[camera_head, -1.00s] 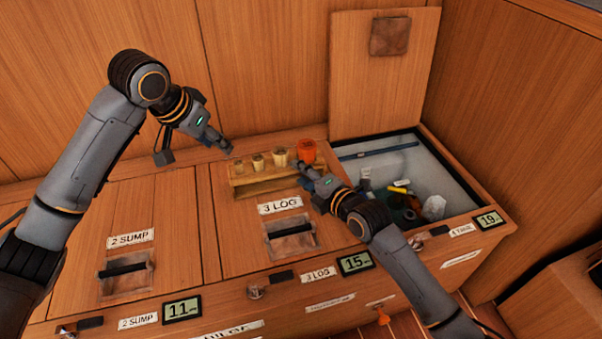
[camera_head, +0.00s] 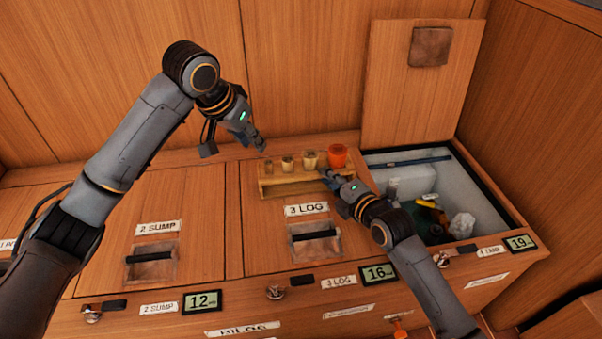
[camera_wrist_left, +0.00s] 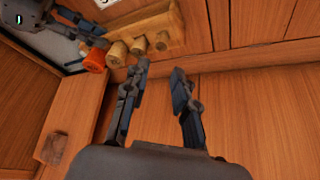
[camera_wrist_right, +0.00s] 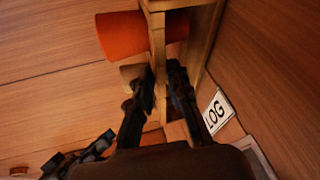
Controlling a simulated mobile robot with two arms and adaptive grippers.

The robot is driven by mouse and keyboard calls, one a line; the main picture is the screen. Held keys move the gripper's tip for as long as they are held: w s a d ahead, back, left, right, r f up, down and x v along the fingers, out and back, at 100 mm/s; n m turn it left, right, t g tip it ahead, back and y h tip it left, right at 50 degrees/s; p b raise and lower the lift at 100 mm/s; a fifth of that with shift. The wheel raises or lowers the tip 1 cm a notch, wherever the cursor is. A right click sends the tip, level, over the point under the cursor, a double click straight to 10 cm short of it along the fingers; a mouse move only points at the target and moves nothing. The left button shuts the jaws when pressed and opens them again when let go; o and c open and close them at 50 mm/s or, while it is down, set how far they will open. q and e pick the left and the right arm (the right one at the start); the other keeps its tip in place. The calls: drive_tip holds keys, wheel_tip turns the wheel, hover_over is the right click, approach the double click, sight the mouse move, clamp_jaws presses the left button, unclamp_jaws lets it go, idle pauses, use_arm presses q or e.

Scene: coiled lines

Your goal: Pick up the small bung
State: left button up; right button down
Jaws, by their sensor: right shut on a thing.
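The small bung (camera_head: 268,166) is pale tan and stands at the left end of a wooden rack (camera_head: 290,188). In the left wrist view, it (camera_wrist_left: 161,41) is the smallest in the row. My left gripper (camera_head: 262,148) is just behind and above that end. Its fingers are apart and empty in the left wrist view (camera_wrist_left: 160,68), with the small bung beyond them. My right gripper (camera_head: 326,172) is at the right end of the rack, below the orange bung. In the right wrist view its fingers (camera_wrist_right: 163,68) close on the rack's wood, though the contact is partly hidden.
Two larger tan bungs (camera_head: 309,160) and an orange bung (camera_head: 338,156) stand in the same row. To the right is an open bin (camera_head: 410,168) holding loose items, its lid (camera_head: 420,95) upright behind. The closed hatch tops (camera_head: 200,210) to the left are clear.

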use_arm(q)
drive_tip(key=w+d+n+g+y, duration=0.1)
drive_tip(key=d+n+y, duration=0.15)
drive_tip(key=n, duration=0.25)
drive_tip(key=n+y, duration=0.2)
drive_tip(key=n, duration=0.3)
hover_over(268, 162)
drive_tip(key=s, duration=0.2)
drive_tip(key=shift+g+h, duration=0.25)
drive_tip(key=shift+g, duration=0.05)
drive_tip(key=f, duration=0.4)
drive_tip(key=shift+w+d, duration=0.25)
drive_tip(key=shift+x, duration=2.65)
drive_tip(key=shift+s+d, duration=0.1)
drive_tip(key=c, duration=0.4)
